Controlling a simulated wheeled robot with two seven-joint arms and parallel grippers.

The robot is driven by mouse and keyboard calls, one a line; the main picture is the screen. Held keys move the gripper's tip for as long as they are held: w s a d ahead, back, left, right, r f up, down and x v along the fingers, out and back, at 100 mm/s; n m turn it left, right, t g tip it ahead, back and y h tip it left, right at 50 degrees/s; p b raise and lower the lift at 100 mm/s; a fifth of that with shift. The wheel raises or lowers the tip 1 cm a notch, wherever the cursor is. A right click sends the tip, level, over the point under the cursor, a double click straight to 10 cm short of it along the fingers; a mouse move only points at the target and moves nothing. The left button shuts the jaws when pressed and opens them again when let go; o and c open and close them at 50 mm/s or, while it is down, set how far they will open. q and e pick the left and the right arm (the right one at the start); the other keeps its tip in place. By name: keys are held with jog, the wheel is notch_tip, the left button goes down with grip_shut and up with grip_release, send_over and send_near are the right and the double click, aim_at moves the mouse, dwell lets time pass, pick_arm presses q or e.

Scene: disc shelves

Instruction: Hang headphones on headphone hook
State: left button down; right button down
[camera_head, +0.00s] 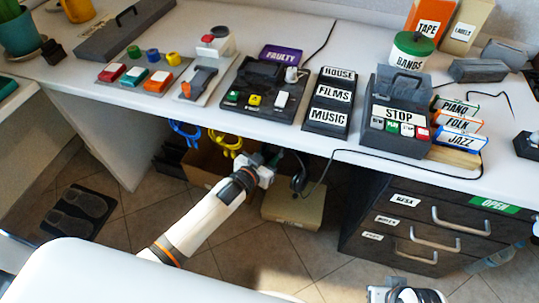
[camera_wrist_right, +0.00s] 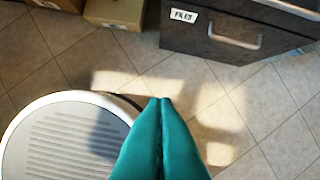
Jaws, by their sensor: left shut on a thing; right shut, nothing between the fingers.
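The dark headphones (camera_head: 298,176) show partly below the front edge of the desk, with a black cable running from them up to the desk top. My left gripper (camera_head: 268,172) is at their left side, shut on them; its fingertips are small and dark here. No headphone hook can be made out; the desk edge and my gripper may hide it. My right gripper (camera_wrist_right: 163,101) is shut and empty, its teal fingers together above the floor. Part of my right wrist shows at the bottom of the head view.
The white desk (camera_head: 230,132) holds button boxes and labelled boxes. Blue (camera_head: 185,134) and yellow (camera_head: 226,146) cables hang under its edge. Cardboard boxes, one of them (camera_head: 290,212), stand on the floor below. A dark drawer unit (camera_head: 375,215) stands at right. Tiled floor lies open in front.

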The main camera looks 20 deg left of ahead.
dwell(0.3)
pick_arm(q)
jog(key=c, duration=0.9)
grip_release()
jog(key=shift+c, duration=0.2)
jog(key=shift+s, duration=0.1)
